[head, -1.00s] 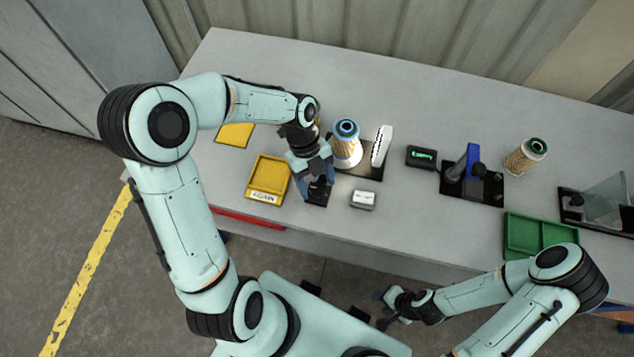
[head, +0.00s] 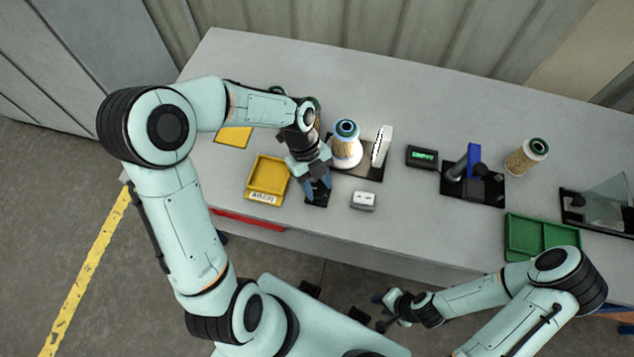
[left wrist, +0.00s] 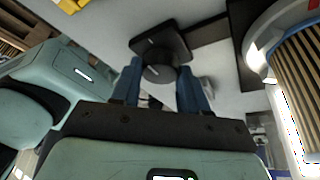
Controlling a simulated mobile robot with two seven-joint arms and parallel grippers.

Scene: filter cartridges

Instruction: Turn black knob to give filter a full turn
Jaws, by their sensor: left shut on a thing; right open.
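The black knob (left wrist: 158,72) stands on a small black base (head: 316,201) near the front of the table. My left gripper (head: 318,192) reaches down over it; in the left wrist view its blue fingers sit on either side of the knob, shut on it. The filter (head: 347,130), pleated tan with a blue-ringed dark top, stands upright on a white round holder (head: 348,158) just behind the knob; its ribbed side also shows in the left wrist view (left wrist: 297,72). My right gripper (head: 386,308) is open and empty, off the table's front edge.
A white upright panel (head: 382,147) stands right of the filter. A yellow tray (head: 267,178) is left of the knob and a small grey box (head: 363,201) right. Further right are a display (head: 422,157), a blue-handled device (head: 473,161), another filter (head: 527,156) and a green tray (head: 542,237).

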